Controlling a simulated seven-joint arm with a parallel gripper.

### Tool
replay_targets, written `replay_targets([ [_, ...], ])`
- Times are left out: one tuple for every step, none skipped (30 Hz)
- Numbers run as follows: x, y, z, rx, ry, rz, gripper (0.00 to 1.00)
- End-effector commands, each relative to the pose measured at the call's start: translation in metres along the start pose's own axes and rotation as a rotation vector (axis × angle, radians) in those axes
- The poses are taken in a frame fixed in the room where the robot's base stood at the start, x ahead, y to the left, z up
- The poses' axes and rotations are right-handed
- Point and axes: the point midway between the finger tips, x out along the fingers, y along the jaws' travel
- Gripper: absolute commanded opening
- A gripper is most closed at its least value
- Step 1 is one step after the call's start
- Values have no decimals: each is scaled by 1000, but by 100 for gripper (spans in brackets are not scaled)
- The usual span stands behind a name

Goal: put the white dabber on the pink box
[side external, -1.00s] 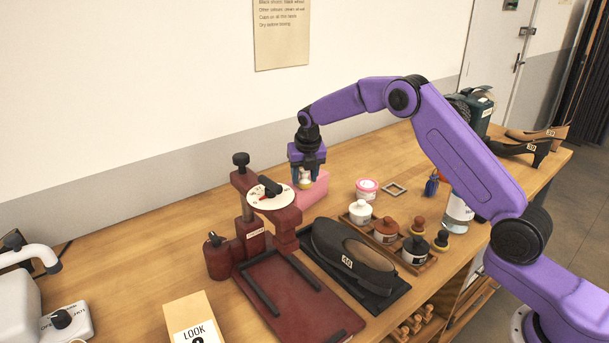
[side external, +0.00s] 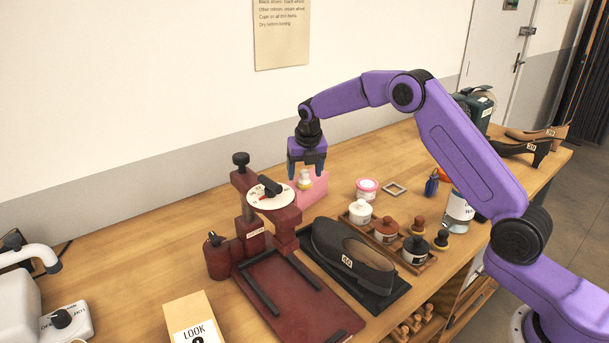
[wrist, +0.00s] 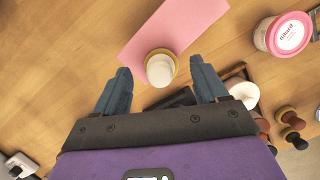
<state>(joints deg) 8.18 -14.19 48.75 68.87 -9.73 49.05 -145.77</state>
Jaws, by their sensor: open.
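The white dabber (side external: 304,177), with a white knob and a yellowish base, stands upright on the pink box (side external: 318,186). In the wrist view the dabber (wrist: 160,69) sits at the near end of the pink box (wrist: 178,28), over its top face. My gripper (side external: 307,172) is open and empty above the dabber and apart from it. In the wrist view its two blue fingers (wrist: 163,80) are spread with the dabber seen between and beyond them. Part of the box is hidden behind the dabber and the red stand.
A dark red press stand (side external: 270,220) with a white dial is close in front of the box. A pink-lidded jar (side external: 367,188), a tray (side external: 428,264) of jars and dabbers, and a black shoe (side external: 350,258) stand to the right. Bare tabletop lies left of the stand.

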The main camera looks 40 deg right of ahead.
Motion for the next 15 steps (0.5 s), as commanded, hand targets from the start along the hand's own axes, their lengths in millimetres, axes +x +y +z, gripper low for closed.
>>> replay_targets([
  [-11,0,0,0,-3,2,72],
  [-17,0,0,0,-4,2,72],
  [-25,0,0,-1,-3,2,72],
  [-32,0,1,-1,-4,2,72],
  [-38,0,0,-1,-3,2,72],
  [-46,0,0,-1,-4,2,72],
  [-52,1,0,-1,-4,2,72],
  [-58,1,0,-1,-3,2,72],
  [-65,1,0,-1,-3,2,72],
  [-70,0,0,-2,-2,2,72],
  [-75,0,0,-2,-3,2,72],
  [-80,1,0,-1,-2,2,72],
  [-84,0,0,-1,-1,1,72],
  [-88,1,0,-1,-2,1,72],
  [-92,1,0,-1,-2,2,72],
])
